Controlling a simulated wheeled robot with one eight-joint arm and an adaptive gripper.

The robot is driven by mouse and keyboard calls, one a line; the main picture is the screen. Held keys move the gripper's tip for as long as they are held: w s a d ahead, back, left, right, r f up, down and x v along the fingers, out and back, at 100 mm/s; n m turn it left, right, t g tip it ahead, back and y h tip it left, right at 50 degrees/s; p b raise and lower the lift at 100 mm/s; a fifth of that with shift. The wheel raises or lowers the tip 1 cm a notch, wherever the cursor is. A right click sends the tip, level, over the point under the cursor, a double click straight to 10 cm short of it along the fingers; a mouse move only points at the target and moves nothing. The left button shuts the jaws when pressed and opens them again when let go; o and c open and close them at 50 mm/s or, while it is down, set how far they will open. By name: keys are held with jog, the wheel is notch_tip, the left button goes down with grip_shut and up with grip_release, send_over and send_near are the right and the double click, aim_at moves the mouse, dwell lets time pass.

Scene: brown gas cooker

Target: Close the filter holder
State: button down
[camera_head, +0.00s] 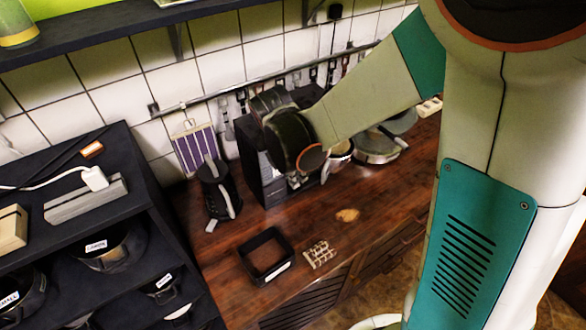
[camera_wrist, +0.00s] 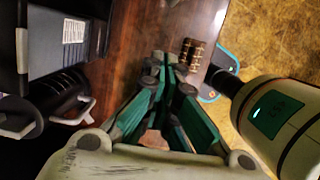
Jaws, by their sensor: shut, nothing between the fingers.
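A black coffee maker (camera_head: 221,190) with pale handles stands on the wooden counter, left of the dark drawer unit. In the wrist view its black body (camera_wrist: 52,97) lies at the left, with two pale handles (camera_wrist: 76,112) jutting out. I cannot tell which part is the filter holder or how far it is open. My gripper (camera_wrist: 168,62) shows in the wrist view, its green fingers together and empty. It is over the counter, to the right of the coffee maker in that view and apart from it. In the head view my arm hides the fingers.
An open black box (camera_head: 247,258) with a white label and a small brown rack (camera_head: 320,254) lie at the counter's front. A dark drawer unit (camera_head: 264,176) stands beside the coffee maker. Pans (camera_head: 376,150) lie further right. A black shelf (camera_head: 140,165) borders the left.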

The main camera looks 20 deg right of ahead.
jog(key=w+d+f+b, duration=0.1)
jog(key=d+f, duration=0.3)
jog(key=d, duration=0.1)
jog(key=shift+w+f, duration=0.15)
jog(key=shift+w, duration=0.2)
jog(key=shift+d, duration=0.1)
jog(key=shift+d+n+b, duration=0.25)
jog(key=shift+n+b, duration=0.05)
